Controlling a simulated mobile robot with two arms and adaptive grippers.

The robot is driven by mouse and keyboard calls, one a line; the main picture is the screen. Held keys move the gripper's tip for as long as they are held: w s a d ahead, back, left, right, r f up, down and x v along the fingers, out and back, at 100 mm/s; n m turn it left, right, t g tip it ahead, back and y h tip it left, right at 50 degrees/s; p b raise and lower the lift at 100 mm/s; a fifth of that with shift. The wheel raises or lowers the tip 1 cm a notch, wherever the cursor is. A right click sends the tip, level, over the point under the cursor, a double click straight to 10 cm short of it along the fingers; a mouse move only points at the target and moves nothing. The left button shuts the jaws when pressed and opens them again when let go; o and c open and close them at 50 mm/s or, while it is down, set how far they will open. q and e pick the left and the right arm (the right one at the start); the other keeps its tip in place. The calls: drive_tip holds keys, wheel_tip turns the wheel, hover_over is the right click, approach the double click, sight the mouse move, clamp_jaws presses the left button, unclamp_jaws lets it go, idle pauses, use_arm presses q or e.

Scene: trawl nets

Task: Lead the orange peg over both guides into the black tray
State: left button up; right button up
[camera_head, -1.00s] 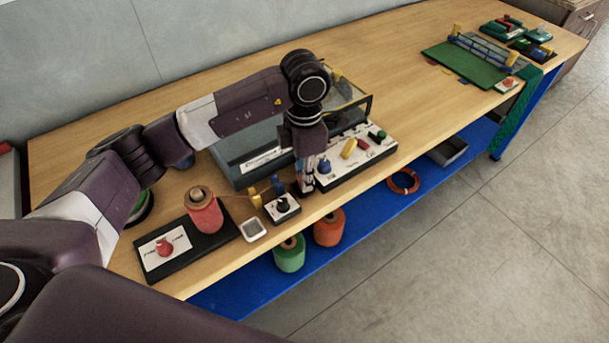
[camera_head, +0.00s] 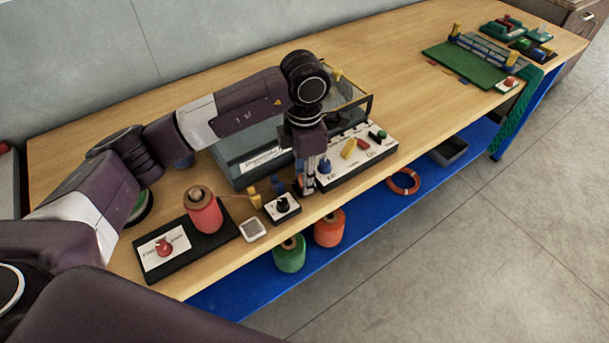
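My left gripper (camera_head: 307,188) points down at the front of the bench, between the small black-knobbed box and the white panel. Its fingertips are small and dark here, so I cannot tell whether they are open or shut. I cannot make out the orange peg; a small reddish spot shows at the fingers. A yellow guide (camera_head: 255,198) and a blue guide (camera_head: 278,186) stand left of the gripper. A thin orange line runs from the red spool (camera_head: 204,212) toward them. A dark tray (camera_head: 454,150) sits on the blue shelf below. My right gripper is not in view.
A white panel (camera_head: 345,168) with coloured knobs lies right of the gripper. A dark clear-walled box (camera_head: 232,170) stands behind. The bench beyond the panel is largely clear.

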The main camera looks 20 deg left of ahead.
use_arm(q)
drive_tip(key=shift+o, duration=0.9)
wheel_tip(320, 180, up, 12)
